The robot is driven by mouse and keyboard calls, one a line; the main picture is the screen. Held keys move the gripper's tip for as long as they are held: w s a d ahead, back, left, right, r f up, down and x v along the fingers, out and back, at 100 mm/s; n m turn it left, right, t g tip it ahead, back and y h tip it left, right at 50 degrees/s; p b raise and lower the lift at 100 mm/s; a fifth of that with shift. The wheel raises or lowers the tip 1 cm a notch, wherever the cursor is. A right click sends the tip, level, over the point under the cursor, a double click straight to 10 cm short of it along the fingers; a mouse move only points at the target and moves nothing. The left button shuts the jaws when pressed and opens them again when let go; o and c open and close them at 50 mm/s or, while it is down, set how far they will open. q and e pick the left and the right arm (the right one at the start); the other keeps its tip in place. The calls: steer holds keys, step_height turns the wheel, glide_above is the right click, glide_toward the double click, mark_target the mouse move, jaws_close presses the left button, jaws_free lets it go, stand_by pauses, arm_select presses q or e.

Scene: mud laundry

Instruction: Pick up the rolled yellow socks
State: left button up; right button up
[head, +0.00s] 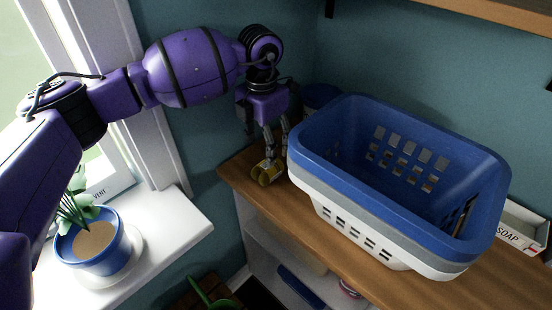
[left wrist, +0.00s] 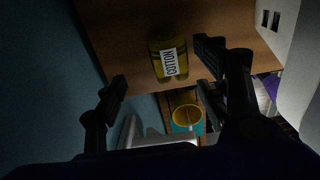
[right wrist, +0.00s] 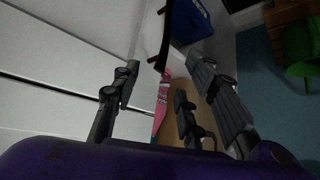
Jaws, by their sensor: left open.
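The rolled yellow socks (head: 267,172) lie on the wooden counter, left of the laundry basket and close to the counter's left end. In the left wrist view the socks (left wrist: 157,63) carry a white band reading COTTON. My left gripper (head: 275,153) is open and points down at the socks, with its fingers just above or around them. In the left wrist view the socks show between the two spread fingers, beyond the tips; I cannot tell whether they touch. My right gripper (right wrist: 165,68) shows only in the right wrist view, open, with no socks near it.
A blue, grey and white stack of laundry baskets (head: 400,110) stands close to the right of the left gripper. A potted plant (head: 97,240) sits on the white windowsill (head: 165,232). A SOAP box (head: 522,232) is behind the basket at right. The wall is behind the counter.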

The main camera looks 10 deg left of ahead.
mark_target(267, 169)
arm_select(q)
steer(key=f, duration=0.1)
steer(key=s+f+b, duration=0.1)
steer(key=f, duration=0.1)
steer(key=shift+d+f, duration=0.1)
steer(key=shift+d, duration=0.1)
steer(key=f, duration=0.1)
steer(key=f+b, duration=0.1)
steer(key=f, duration=0.1)
steer(key=f+b, duration=0.1)
steer(key=f, duration=0.1)
steer(key=shift+s+d, duration=0.15)
steer(key=shift+d, duration=0.1)
steer(key=shift+r, duration=0.2)
arm_select(e)
steer(key=f, duration=0.1)
steer(key=s+f, duration=0.1)
steer(key=d+f, duration=0.1)
steer(key=shift+s+f, duration=0.2)
steer(key=shift+s, duration=0.15)
arm_select(q)
steer(key=shift+c, duration=0.5)
steer(key=c, duration=1.2)
